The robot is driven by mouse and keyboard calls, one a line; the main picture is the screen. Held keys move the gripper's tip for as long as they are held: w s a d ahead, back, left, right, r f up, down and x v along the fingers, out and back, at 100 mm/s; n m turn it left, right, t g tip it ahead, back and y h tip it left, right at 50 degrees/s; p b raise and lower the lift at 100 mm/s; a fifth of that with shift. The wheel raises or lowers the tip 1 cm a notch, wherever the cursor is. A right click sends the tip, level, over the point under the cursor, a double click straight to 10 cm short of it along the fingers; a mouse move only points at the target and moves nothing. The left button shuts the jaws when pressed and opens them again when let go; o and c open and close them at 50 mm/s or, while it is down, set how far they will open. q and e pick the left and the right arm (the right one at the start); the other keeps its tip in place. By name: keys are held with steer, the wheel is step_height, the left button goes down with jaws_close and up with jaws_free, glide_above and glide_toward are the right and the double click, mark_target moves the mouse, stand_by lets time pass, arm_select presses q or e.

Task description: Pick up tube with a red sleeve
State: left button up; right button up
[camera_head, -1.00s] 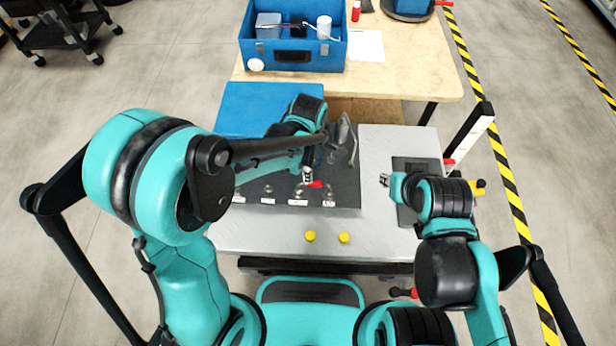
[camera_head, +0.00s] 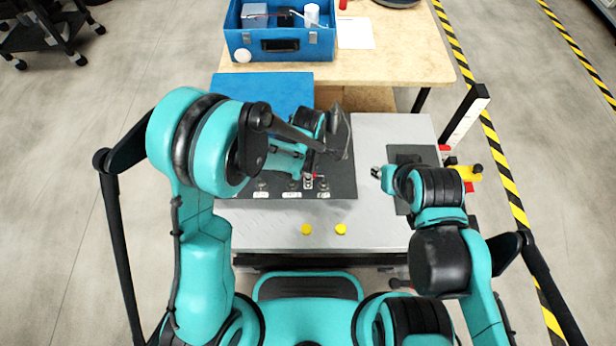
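A small part with red on it (camera_head: 309,176), possibly the red-sleeved tube, is at the front of the dark panel (camera_head: 342,188). It is too small to make out clearly. My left gripper (camera_head: 338,132) is over the panel, above and to the right of the red part. My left forearm covers much of the panel's left side. Whether its dark fingers are open or hold anything is not clear. My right gripper (camera_head: 379,172) is at the right side of the grey worktop (camera_head: 270,231), apart from the red part. Its fingers are mostly hidden by its wrist.
Two yellow buttons (camera_head: 306,229) (camera_head: 340,229) sit at the worktop's front. A blue lid-like block (camera_head: 262,92) is behind the panel. A blue toolbox (camera_head: 280,43) stands on the wooden table (camera_head: 400,58). A white-black post (camera_head: 464,118) and yellow-red parts (camera_head: 464,173) are at right.

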arm_select(q)
jaws_close()
steer(key=shift+r, duration=0.1)
arm_select(e)
steer(key=shift+r, duration=0.1)
